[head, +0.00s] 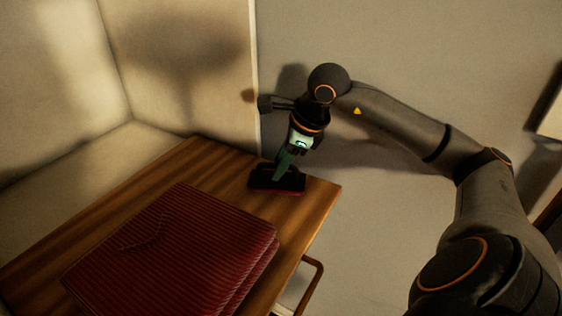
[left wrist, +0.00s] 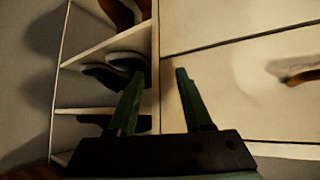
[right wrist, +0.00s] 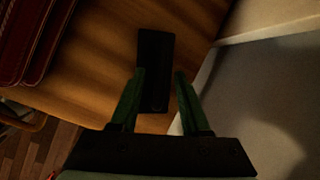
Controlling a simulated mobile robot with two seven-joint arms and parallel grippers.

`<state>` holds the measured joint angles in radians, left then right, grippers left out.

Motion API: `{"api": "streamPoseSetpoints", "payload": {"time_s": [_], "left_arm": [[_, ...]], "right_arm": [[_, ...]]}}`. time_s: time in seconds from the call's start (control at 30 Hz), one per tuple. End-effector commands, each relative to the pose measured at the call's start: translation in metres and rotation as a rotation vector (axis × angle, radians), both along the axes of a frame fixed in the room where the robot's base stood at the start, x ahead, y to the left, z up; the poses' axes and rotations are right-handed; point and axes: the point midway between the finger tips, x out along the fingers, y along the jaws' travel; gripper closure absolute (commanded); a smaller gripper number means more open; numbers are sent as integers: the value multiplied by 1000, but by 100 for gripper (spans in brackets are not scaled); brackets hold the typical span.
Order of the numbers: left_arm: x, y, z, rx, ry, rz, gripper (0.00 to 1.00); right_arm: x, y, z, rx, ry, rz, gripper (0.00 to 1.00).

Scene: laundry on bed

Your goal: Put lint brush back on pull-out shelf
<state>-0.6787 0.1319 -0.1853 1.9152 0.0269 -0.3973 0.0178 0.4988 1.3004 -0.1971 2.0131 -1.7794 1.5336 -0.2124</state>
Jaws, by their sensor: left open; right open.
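The lint brush (head: 262,183), black with a red lower edge, lies flat near the far right end of a wooden top (head: 165,165) in the head view. My right gripper (head: 283,168) points down right over it. In the right wrist view the brush (right wrist: 156,60) shows as a black bar between and beyond the open fingertips of my right gripper (right wrist: 160,73). I cannot tell whether the fingers touch it. My left gripper (left wrist: 154,70) is open and empty in front of white furniture. I cannot tell which surface is the pull-out shelf.
Dark red ribbed folded items (head: 180,250) cover the near part of the wooden top. Walls stand close behind it. A rail (head: 310,280) shows below its right edge. In the left wrist view, white shelves (left wrist: 105,45) hold shoes beside a white front with a handle (left wrist: 300,77).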

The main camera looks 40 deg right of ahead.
Motion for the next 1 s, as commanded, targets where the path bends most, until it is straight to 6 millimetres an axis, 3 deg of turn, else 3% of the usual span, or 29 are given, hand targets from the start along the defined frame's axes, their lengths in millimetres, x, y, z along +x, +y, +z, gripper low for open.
{"api": "streamPoseSetpoints", "payload": {"time_s": [0.17, 0.4, 0.6, 1.0], "left_arm": [[1, 0, 3, -1, -4, 0, 50], [1, 0, 5, 0, -4, 1, 50], [1, 0, 10, 0, -4, 1, 50], [1, 1, 11, 1, -3, 2, 50]], "right_arm": [[-7, -3, 20, -4, -3, -1, 54], [-29, -8, 70, -3, -5, -2, 54], [-43, -11, 101, -1, -3, -1, 54], [-50, -12, 112, 0, 0, 0, 54]]}}
